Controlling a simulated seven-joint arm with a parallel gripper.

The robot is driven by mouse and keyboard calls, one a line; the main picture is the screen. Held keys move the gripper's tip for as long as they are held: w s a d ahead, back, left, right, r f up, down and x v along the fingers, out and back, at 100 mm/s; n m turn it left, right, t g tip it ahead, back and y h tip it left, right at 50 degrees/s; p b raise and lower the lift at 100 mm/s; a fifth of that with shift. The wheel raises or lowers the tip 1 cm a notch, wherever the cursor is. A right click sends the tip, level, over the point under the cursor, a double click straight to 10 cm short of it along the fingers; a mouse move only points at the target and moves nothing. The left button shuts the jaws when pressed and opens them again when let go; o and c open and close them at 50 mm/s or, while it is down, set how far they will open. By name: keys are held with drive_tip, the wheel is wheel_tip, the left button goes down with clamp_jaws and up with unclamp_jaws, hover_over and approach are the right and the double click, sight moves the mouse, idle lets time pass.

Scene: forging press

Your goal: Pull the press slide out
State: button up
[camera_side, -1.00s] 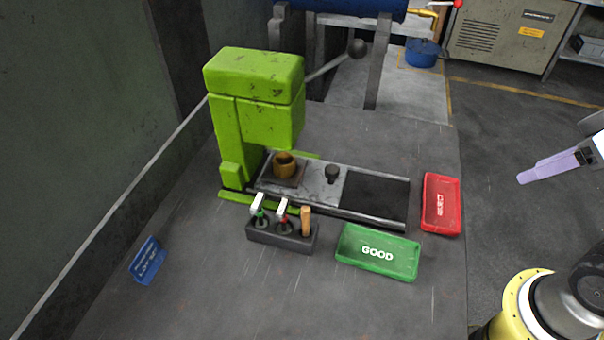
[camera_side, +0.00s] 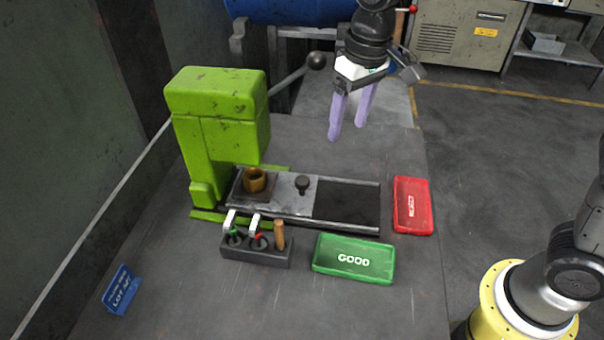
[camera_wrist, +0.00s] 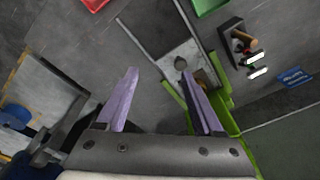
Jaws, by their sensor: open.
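The green press (camera_side: 218,130) stands at the left of the table in the side view. Its grey slide plate (camera_side: 290,187) lies on rails to the right of the press body. The plate bears a dark round knob (camera_side: 302,184) and, at its left end, a brown cup-shaped part (camera_side: 254,180) on a dark block. My gripper (camera_side: 346,130) is open and empty, its purple fingers pointing down, above and to the right of the knob. In the wrist view my open fingers (camera_wrist: 166,82) point toward the slide, and the knob (camera_wrist: 181,64) shows beyond them.
A tool holder (camera_side: 256,250) with several upright tools stands in front of the slide. The green GOOD tray (camera_side: 354,276) and red REJECT tray (camera_side: 413,228) lie at front and right. The press lever (camera_side: 316,61) sticks out behind. A dark bare track lies right of the plate.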

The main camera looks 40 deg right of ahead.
drive_tip(key=g, duration=0.1)
hover_over(303, 180)
drive_tip(key=shift+m, duration=0.4)
wheel_tip(303, 180, down, 7)
drive_tip(key=shift+r, duration=0.15)
drive_tip(key=shift+w+f, duration=0.1)
drive_tip(key=shift+f, duration=3.8)
clamp_jaws()
drive_tip(key=shift+r, duration=0.1)
